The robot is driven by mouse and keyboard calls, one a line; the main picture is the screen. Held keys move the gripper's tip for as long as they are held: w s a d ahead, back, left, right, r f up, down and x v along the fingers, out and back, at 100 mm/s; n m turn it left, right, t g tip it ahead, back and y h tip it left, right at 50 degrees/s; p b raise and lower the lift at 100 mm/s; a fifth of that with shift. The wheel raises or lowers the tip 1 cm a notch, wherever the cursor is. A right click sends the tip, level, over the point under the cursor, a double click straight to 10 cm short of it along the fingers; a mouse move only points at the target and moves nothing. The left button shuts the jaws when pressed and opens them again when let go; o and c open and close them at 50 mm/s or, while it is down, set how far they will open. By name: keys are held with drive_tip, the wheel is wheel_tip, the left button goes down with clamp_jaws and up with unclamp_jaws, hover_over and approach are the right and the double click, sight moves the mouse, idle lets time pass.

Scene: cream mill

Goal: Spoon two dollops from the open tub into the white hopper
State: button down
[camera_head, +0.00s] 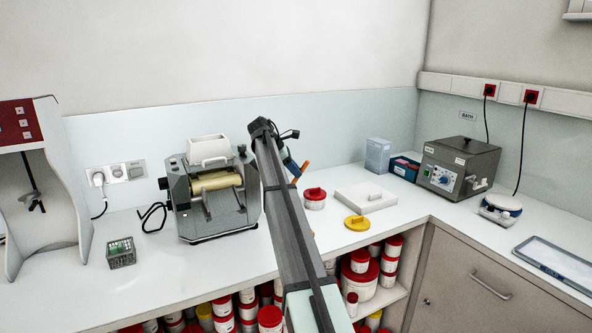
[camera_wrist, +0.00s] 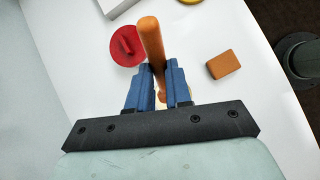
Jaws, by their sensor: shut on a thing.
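My gripper (camera_wrist: 158,80) has blue fingers shut on an orange-brown handle (camera_wrist: 152,40), apparently the spoon's; the orange also shows beside my arm in the head view (camera_head: 304,169). The spoon's bowl is hidden. A small pale patch shows low between the fingers, too little to identify. The white hopper (camera_head: 208,148) sits on top of the grey roller mill (camera_head: 212,205), left of my arm. I cannot make out the open tub; my arm covers part of the bench. A yellow lid (camera_head: 357,223) lies flat on the bench.
A white slab (camera_head: 366,198) lies behind the yellow lid. A brown block (camera_wrist: 223,65) lies nearby. A wire basket (camera_head: 121,254) stands left of the mill.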

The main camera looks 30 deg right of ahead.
sight(293, 181)
drive_tip(key=shift+f, duration=3.1)
drive_tip(key=shift+r, duration=0.15)
drive_tip(key=shift+r, duration=2.65)
